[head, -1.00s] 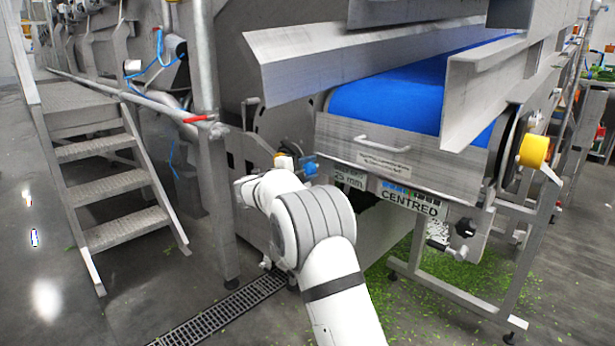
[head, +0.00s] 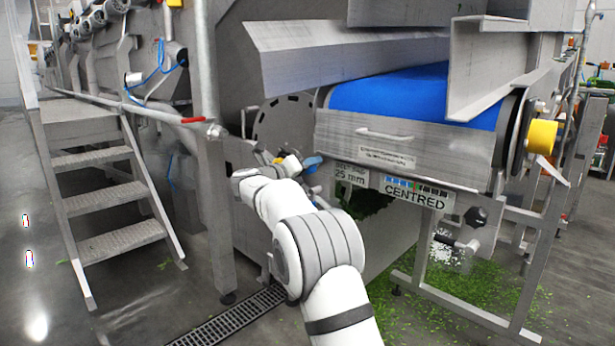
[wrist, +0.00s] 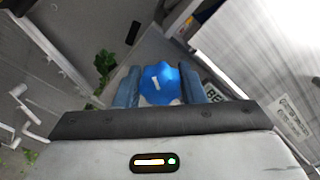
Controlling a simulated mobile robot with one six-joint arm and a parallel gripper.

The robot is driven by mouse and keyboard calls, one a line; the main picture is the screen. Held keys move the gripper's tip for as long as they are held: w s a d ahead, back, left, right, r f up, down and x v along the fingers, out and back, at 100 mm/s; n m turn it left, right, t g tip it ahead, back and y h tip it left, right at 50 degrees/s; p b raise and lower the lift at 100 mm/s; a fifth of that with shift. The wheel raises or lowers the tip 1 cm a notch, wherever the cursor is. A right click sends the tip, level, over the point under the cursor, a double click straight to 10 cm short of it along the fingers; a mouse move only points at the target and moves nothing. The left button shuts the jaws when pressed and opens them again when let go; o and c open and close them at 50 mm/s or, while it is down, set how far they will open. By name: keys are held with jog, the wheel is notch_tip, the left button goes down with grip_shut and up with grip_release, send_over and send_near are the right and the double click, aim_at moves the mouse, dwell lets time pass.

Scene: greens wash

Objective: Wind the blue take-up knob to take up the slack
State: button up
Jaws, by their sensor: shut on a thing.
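The blue take-up knob (wrist: 162,82) is a lobed knob with a small white mark, seen in the wrist view. My gripper (wrist: 161,88) has its two blue-grey fingers on either side of it and is shut on it. In the head view my gripper (head: 300,164) is at the left end of the conveyor frame, mostly behind my wrist. Blue shows there, but I cannot tell knob from finger. The blue belt (head: 390,92) lies on the conveyor above. A sign (head: 415,192) under the frame reads "CENTRED", beside a plate (head: 351,174) reading "25 mm".
A yellow cylinder (head: 542,137) and a black knob (head: 478,216) sit at the conveyor's right. Metal steps (head: 105,160) stand at the left, with a post (head: 214,215) between them and my arm. Green scraps (head: 430,310) lie on the floor. A drain grate (head: 230,318) runs below.

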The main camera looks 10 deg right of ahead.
jog(key=shift+d+f+m+b, duration=0.1)
jog(key=shift+f+m+b, duration=0.1)
jog(key=shift+m+b, duration=1.05)
jog(key=shift+m+p, duration=0.35)
jog(key=shift+m, duration=0.2)
jog(key=o, duration=1)
jog(key=shift+r, duration=0.15)
jog(key=shift+s+a+r, duration=0.1)
jog(key=shift+s+a, duration=0.05)
jog(key=shift+a, duration=0.1)
jog(key=shift+p+v, duration=1.1)
jog(key=shift+v, duration=2.55)
